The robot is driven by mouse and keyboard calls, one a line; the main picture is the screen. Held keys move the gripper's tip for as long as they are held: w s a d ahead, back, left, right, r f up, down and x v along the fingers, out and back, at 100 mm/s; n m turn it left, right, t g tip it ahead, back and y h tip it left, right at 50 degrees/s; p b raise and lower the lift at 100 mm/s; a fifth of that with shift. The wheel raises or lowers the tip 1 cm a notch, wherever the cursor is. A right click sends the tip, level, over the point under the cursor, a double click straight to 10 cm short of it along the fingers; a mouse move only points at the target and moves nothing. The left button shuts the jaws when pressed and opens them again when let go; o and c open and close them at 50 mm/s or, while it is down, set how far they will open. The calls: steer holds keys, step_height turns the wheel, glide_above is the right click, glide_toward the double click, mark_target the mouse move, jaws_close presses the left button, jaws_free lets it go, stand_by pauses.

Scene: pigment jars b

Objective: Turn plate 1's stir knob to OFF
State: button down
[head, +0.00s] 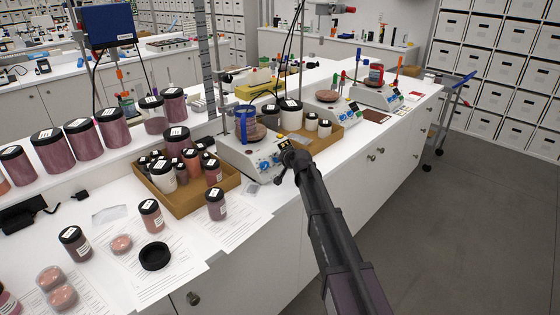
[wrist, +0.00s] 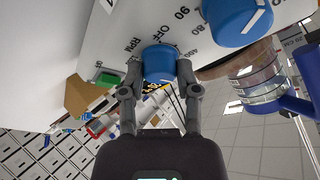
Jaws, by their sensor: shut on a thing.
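The stir knob (wrist: 158,62) is a blue round knob on a white hot plate's front panel in the wrist view. The printed word OFF and the letters RPM lie beside it; I cannot tell clearly where its pointer stands. My gripper (wrist: 159,76) is shut on this knob, one finger on each side. A second blue knob (wrist: 237,18) with a white line sits at upper right, apart from the fingers. In the head view the hot plate (head: 236,158) stands at the bench's front edge, and my gripper (head: 288,157) reaches its panel, partly hiding it.
A green switch (wrist: 108,78) is on the panel, left of the knob. A cardboard tray of jars (head: 186,208) stands left of the plate. Another tray (head: 328,141) and more hot plates (head: 340,117) stand to the right. The aisle floor (head: 450,220) is clear.

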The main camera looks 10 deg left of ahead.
steer(key=n+y, duration=0.1)
steer(key=n, duration=0.2)
steer(key=n+y+b, duration=0.1)
steer(key=n, duration=0.2)
steer(key=shift+f+n+g+y, duration=0.1)
steer(key=shift+n+g+y, duration=0.2)
steer(key=n+g+y, duration=0.1)
steer(key=n, duration=0.2)
steer(key=n+g+y, duration=0.1)
steer(key=n, duration=0.3)
steer(key=shift+w+d+b, duration=0.1)
steer(key=shift+b, duration=0.25)
steer(key=n+g, duration=0.1)
steer(key=n, duration=0.2)
steer(key=n+g+y+p, duration=0.1)
steer(key=n+g, duration=0.1)
steer(key=n, duration=0.2)
steer(key=shift+w+n, duration=0.1)
steer(key=shift+n, duration=0.2)
steer(key=n+g, duration=0.1)
steer(key=n, duration=0.1)
steer(key=n+p, duration=0.1)
steer(key=shift+r+n+g+p, duration=0.2)
steer(key=shift+n+g+p, duration=0.1)
steer(key=shift+n+g, duration=0.1)
steer(key=shift+n+g+h+p, duration=0.4)
steer(key=shift+n+h, duration=0.1)
steer(key=shift+n, duration=0.8)
steer(key=shift+f, duration=0.1)
